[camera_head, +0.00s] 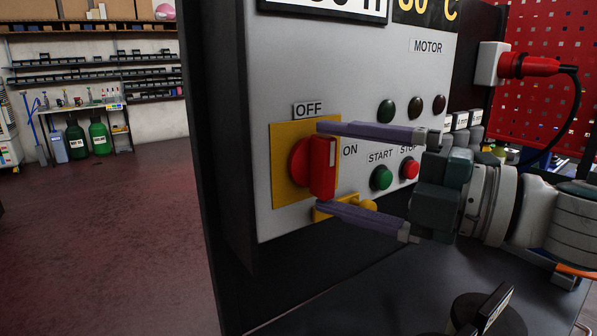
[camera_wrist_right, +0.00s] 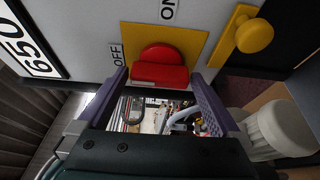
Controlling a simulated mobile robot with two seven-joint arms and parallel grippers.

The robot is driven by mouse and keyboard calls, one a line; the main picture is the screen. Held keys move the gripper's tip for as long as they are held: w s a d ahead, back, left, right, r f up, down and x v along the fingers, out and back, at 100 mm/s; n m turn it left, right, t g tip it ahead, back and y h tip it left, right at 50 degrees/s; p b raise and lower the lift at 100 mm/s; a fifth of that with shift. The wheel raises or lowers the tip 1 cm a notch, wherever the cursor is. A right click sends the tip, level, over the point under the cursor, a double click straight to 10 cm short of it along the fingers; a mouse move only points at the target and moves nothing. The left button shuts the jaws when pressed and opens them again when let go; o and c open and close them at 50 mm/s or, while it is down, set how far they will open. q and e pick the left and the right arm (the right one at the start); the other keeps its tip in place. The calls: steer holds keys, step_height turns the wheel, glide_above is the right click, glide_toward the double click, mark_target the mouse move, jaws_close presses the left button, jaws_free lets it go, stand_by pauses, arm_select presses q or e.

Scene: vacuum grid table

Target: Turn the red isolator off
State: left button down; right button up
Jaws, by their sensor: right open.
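The red isolator (camera_head: 322,168) is a round knob with a raised bar handle on a yellow plate (camera_head: 284,195). The handle stands vertical in the head view, its white mark at the upper end towards the OFF label (camera_head: 308,110). The ON label (camera_head: 350,150) is to the right. The isolator also shows in the right wrist view (camera_wrist_right: 160,74), the mark on the OFF side. My right gripper (camera_head: 322,167) is open, one finger above the handle and one below. In the right wrist view (camera_wrist_right: 160,78) the fingers flank the handle's ends; contact is unclear. My left gripper is out of view.
A yellow latch with a knob (camera_head: 366,204) sits just below the isolator, by the lower finger. The green START button (camera_head: 381,178) and red STOP button (camera_head: 409,168) are right of it, between the fingers. A red plug (camera_head: 528,66) is at upper right.

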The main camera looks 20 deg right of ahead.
steer(key=b+v, duration=0.2)
steer(key=v, duration=0.7)
steer(key=shift+s+d, duration=0.1)
steer(key=shift+d, duration=0.05)
